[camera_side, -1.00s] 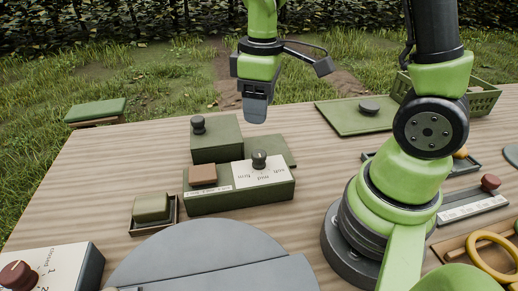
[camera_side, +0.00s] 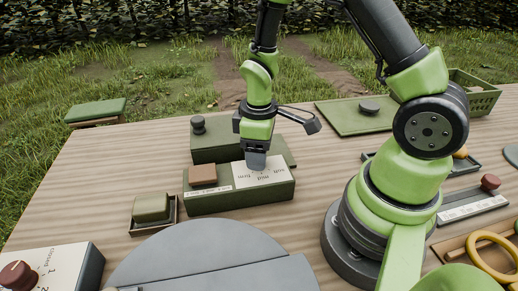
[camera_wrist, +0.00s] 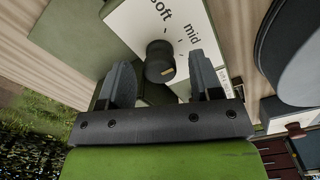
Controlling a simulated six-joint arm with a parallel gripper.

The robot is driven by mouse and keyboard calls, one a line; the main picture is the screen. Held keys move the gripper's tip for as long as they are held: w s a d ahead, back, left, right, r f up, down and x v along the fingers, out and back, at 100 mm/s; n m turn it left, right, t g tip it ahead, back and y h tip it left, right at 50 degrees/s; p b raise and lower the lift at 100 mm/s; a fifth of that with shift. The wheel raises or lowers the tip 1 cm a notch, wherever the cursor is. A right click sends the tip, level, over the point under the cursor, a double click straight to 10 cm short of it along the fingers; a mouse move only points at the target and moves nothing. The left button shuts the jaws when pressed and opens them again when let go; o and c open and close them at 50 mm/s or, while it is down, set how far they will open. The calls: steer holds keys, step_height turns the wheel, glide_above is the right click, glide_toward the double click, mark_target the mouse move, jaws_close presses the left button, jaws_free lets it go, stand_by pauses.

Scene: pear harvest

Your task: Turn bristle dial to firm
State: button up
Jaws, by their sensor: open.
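The bristle dial (camera_wrist: 160,62) is a dark round knob with a small tan mark, on a white plate (camera_wrist: 198,22) lettered "soft", "mid" and a partly hidden third word. In the side view the plate (camera_side: 268,174) lies on the right of a green box (camera_side: 240,198), and my gripper hides the knob. My gripper (camera_wrist: 162,82) is open, with one finger on each side of the knob. It points down over the plate in the side view (camera_side: 256,165). Whether the fingers touch the knob cannot be told.
A brown block (camera_side: 203,175) sits on the box left of the plate. A green box with a black knob (camera_side: 198,124) stands behind. A small green block in a tray (camera_side: 151,207) is at the left. A grey round board (camera_side: 205,255) lies in front.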

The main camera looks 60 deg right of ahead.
steer(key=c, duration=0.9)
steer(key=shift+m, duration=0.3)
steer(key=m, duration=0.4)
steer(key=shift+m, duration=2.2)
steer(key=o, duration=0.9)
